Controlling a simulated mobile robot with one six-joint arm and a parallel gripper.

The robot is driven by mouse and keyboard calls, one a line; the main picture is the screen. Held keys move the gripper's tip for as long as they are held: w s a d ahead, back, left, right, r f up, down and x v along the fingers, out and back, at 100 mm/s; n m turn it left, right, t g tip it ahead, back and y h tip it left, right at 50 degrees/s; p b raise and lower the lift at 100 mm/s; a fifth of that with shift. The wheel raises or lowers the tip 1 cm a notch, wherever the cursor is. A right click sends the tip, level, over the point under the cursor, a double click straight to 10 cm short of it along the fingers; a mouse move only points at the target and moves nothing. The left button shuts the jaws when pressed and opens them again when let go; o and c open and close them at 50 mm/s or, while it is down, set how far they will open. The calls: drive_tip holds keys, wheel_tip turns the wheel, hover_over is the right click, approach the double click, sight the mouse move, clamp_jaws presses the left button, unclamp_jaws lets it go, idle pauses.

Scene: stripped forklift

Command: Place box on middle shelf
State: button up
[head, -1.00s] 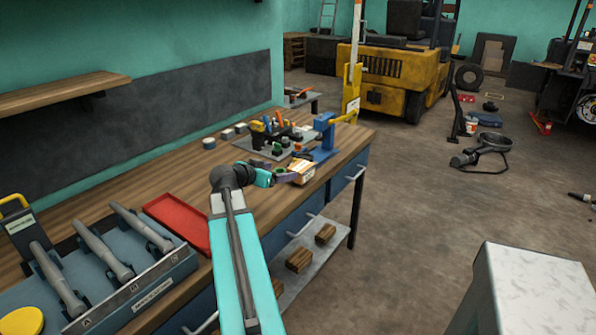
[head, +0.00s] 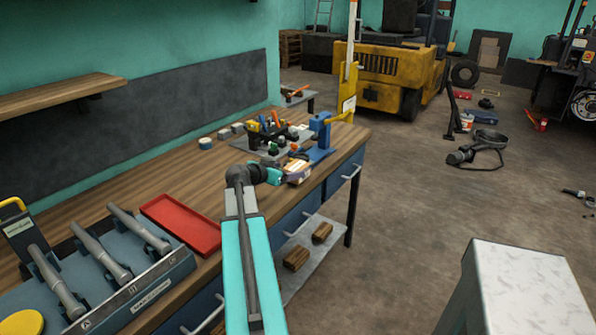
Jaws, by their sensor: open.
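A small cardboard-and-white box (head: 298,172) is at the front edge of the wooden workbench, beside a blue press-like tool. My gripper (head: 287,176) is at the box's left side, with my teal arm reaching up from the bottom of the picture. The jaws are open; their tips are small and partly hidden, so I cannot tell whether they touch the box. A wooden wall shelf (head: 62,95) hangs at upper left, and a grey lower shelf (head: 318,248) is under the bench. I cannot tell which shelf is the middle one.
The workbench (head: 130,190) holds a red tray (head: 180,224), a blue-grey rack with several grey handles, and a tool holder (head: 270,140). Wooden blocks (head: 296,257) lie on the lower shelf. A white-topped block (head: 525,285) stands at lower right. Open floor lies right of the bench.

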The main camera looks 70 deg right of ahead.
sight(294, 168)
drive_tip(key=shift+x, duration=1.05)
drive_tip(key=shift+d, duration=0.1)
drive_tip(key=shift+p+x, duration=1.1)
drive_tip(key=shift+x, duration=1.4)
drive_tip(key=shift+s, duration=0.1)
drive_tip(key=shift+c, duration=0.3)
drive_tip(key=c, duration=1.4)
drive_tip(key=shift+r, duration=0.25)
